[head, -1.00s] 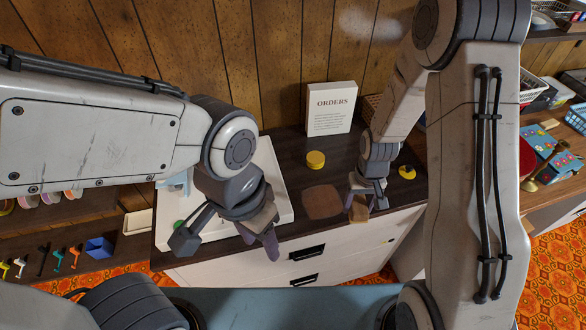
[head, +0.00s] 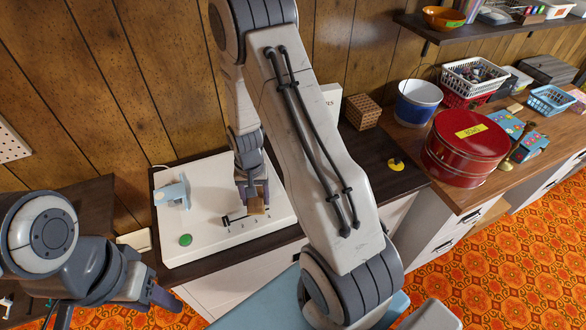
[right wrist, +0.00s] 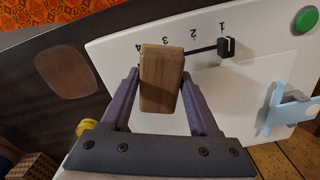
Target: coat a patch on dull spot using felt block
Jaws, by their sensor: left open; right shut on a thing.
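My right gripper (head: 252,190) is shut on the felt block (head: 257,206), a brown wooden-looking block. It holds the block over the white panel, near the slider. In the right wrist view the block (right wrist: 162,78) sits between the two purple fingers (right wrist: 160,105). The dull spot (right wrist: 66,72) is a brownish rounded patch on the dark counter beside the panel, apart from the block. My right arm hides it in the head view. The block's underside is hidden. My left gripper (head: 120,290) is open and empty at the lower left, off the counter's edge.
The white panel (head: 190,245) carries a green button (head: 185,240), a numbered slider (head: 232,218) and a light-blue bracket (head: 172,192). A yellow tin (right wrist: 86,126) stands on the dark counter. A black-and-yellow item (head: 396,164), wooden box (head: 362,112) and red tin (head: 465,148) are further right.

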